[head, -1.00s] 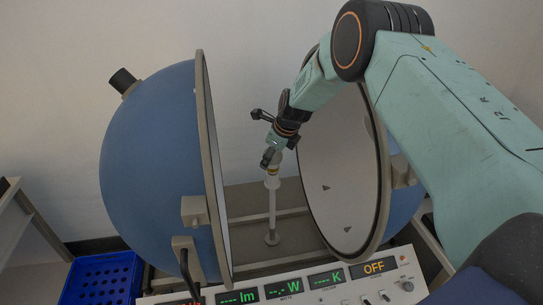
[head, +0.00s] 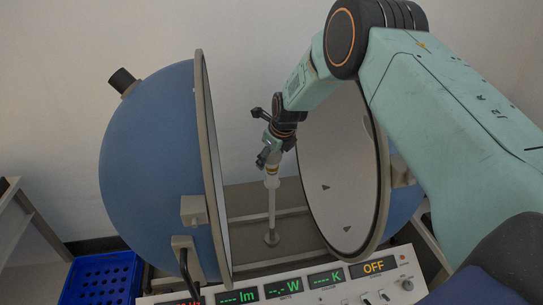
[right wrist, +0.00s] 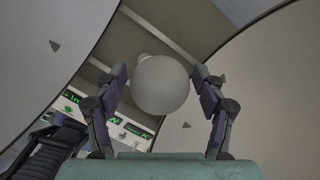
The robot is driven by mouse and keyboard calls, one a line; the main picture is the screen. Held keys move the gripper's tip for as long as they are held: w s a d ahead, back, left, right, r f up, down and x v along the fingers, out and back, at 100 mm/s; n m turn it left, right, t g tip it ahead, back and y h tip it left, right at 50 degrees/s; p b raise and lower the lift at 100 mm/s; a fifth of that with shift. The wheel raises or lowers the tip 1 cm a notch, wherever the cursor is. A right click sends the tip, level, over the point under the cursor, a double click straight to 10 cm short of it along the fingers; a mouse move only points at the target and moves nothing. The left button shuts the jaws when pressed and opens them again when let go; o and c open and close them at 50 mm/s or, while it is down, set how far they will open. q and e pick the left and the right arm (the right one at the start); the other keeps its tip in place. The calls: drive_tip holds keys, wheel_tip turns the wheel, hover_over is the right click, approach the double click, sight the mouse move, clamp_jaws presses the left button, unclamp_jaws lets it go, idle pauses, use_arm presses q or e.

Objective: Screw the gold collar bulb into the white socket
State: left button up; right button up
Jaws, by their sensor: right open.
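The bulb (right wrist: 162,84) shows in the right wrist view as a frosted white globe between my right gripper's fingers. The fingers stand apart on both sides of it with gaps, so the gripper (right wrist: 159,76) is open around it. In the head view my right gripper (head: 269,158) points down over the post and mostly hides the globe. A small gold band (head: 272,171) shows just below it, at the top of the white socket (head: 271,182). The bulb appears upright on the socket; how deep its thread sits cannot be told. My left gripper is out of view.
The socket's post stands between the blue left half (head: 150,165) and the pale-lined right half (head: 340,180) of an open sphere. A meter panel (head: 290,285) reading OFF lies in front. A blue crate (head: 100,279) is at lower left.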

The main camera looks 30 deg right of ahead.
drive_tip(key=n+b, duration=0.1)
drive_tip(key=b, duration=0.1)
drive_tip(key=n+y+b, duration=0.1)
drive_tip(key=b, duration=0.1)
drive_tip(key=n+b, duration=0.2)
drive_tip(key=shift+f+y, duration=0.25)
drive_tip(key=shift+y, duration=0.05)
drive_tip(key=n+y+b, duration=0.1)
drive_tip(key=n+b, duration=0.1)
drive_tip(key=shift+r+n+g, duration=0.1)
drive_tip(key=shift+n+g, duration=0.3)
drive_tip(key=n+g+y+b, duration=0.1)
drive_tip(key=n, duration=0.2)
drive_tip(key=n+g, duration=0.1)
drive_tip(key=n, duration=0.2)
drive_tip(key=shift+y+b, duration=0.3)
drive_tip(key=shift+s+a+r+n+g+b, duration=0.1)
drive_tip(key=shift+n+g+b, duration=0.1)
drive_tip(key=shift+n, duration=0.35)
drive_tip(key=shift+r+n+g+b, duration=0.1)
drive_tip(key=shift+n+g, duration=0.1)
drive_tip(key=shift+n, duration=0.35)
drive_tip(key=shift+p, duration=0.35)
